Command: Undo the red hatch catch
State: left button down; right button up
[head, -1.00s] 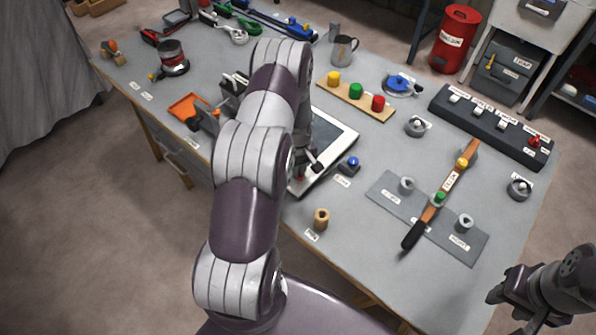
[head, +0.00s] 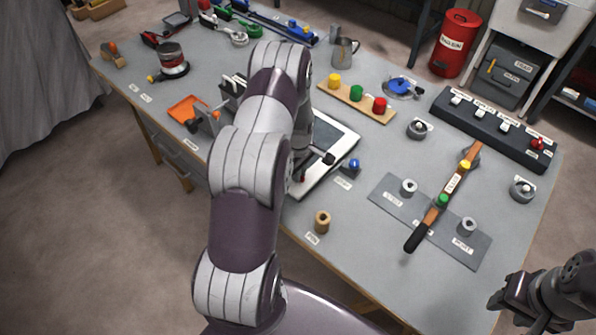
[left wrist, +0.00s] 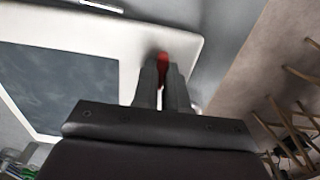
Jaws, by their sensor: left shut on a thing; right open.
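The hatch is a white-framed panel with a dark grey pane, near the table's front edge. Its frame (head: 352,146) is partly hidden by my left arm in the head view; it also fills the upper left of the left wrist view (left wrist: 125,50). The red hatch catch (left wrist: 163,60) stands at the frame's edge, and my left gripper (left wrist: 163,82) is shut on it, one finger on each side. In the head view only a small bit of red (head: 302,179) shows below my left gripper (head: 301,172). My right gripper (head: 500,301) is open and empty at the lower right, off the table.
A blue-topped knob (head: 353,165) is close to the hatch's right side. A wooden peg (head: 322,222) stands near the front edge. A board with yellow, green and red knobs (head: 356,101) lies behind. A long black-handled lever (head: 437,211) crosses a grey plate at right.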

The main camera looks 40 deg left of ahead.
pick_arm(q)
jog(key=c, duration=1.2)
grip_release()
jog(key=shift+d+r, duration=0.1)
jog(key=shift+o, duration=0.2)
jog(key=shift+r, duration=0.25)
notch_tip(320, 180, up, 12)
jog(key=b, duration=0.2)
jog(key=shift+r, duration=0.1)
